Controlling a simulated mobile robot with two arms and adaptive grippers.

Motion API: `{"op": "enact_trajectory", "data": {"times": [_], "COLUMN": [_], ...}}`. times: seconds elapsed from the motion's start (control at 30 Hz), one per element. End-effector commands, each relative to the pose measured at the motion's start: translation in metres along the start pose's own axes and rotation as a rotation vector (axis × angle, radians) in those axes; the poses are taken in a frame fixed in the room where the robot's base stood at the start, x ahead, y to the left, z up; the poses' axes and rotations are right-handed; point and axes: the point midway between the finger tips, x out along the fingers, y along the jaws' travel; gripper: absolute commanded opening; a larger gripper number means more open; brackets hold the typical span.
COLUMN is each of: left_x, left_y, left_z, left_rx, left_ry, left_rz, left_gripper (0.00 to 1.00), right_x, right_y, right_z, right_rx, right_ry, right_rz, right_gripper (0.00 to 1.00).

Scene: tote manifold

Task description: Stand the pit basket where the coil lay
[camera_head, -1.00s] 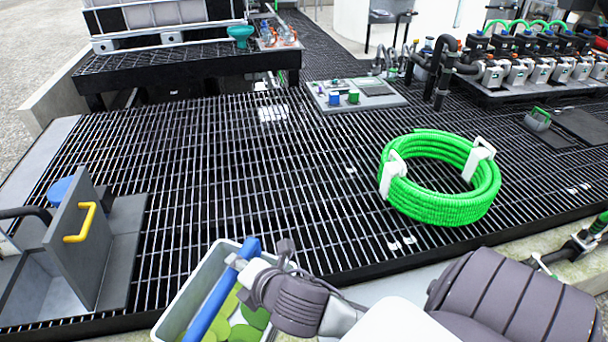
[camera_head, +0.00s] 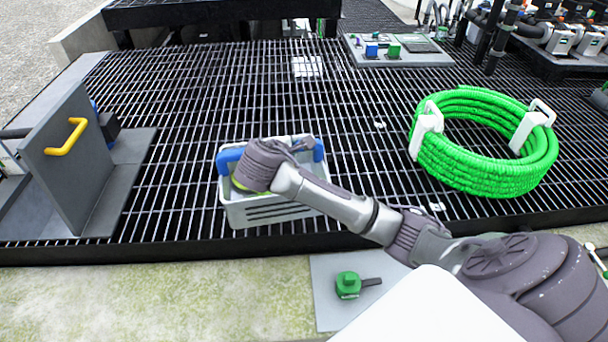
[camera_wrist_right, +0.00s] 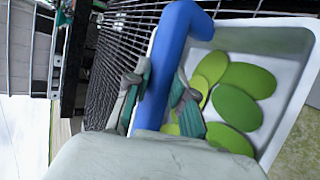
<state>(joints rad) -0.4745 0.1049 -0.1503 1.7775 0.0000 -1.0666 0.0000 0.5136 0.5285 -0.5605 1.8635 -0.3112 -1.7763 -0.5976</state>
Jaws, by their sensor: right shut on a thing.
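The pit basket (camera_head: 275,213) is a light grey box with slots in its front and a blue handle (camera_head: 229,158). It is over the front middle of the grating; whether it rests there or hangs just above, I cannot tell. My right gripper (camera_wrist_right: 160,98) is shut on the blue handle, and green oval pieces (camera_wrist_right: 238,105) lie inside the basket. My right arm hides much of the basket in the head view. The bright green coil (camera_head: 480,175) with white clips lies on the grating, right of the basket and apart from it. My left gripper is not in view.
A grey upright panel with a yellow handle (camera_head: 66,137) stands at the left. A panel with blue and green blocks (camera_head: 398,52) is at the back. A green knob (camera_head: 348,285) sits on a grey plate in front. The grating between the left panel and the basket is clear.

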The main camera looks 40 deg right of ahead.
Motion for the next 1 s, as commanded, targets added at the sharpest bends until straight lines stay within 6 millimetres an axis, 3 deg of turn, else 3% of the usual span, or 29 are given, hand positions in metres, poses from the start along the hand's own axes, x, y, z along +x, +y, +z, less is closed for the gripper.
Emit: {"op": "enact_trajectory", "data": {"times": [0.2,0.37,0.57,0.8,1.0], "left_x": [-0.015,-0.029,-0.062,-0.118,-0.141], "left_y": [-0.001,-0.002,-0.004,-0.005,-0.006], "left_z": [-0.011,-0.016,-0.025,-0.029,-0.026], "left_rx": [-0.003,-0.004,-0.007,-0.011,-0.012], "left_ry": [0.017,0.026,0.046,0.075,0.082], "left_rz": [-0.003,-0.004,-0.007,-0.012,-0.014], "left_gripper": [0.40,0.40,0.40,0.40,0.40], "right_x": [0.016,0.029,0.065,0.115,0.135], "right_y": [0.008,0.010,0.010,0.013,0.016], "right_z": [0.007,0.002,-0.015,-0.040,-0.050], "right_rx": [0.063,0.069,0.067,0.067,0.067], "right_ry": [-0.096,-0.108,-0.109,-0.107,-0.104], "right_rz": [-0.023,-0.027,-0.028,-0.028,-0.026], "right_gripper": [0.00,0.00,0.00,0.00,0.00]}}
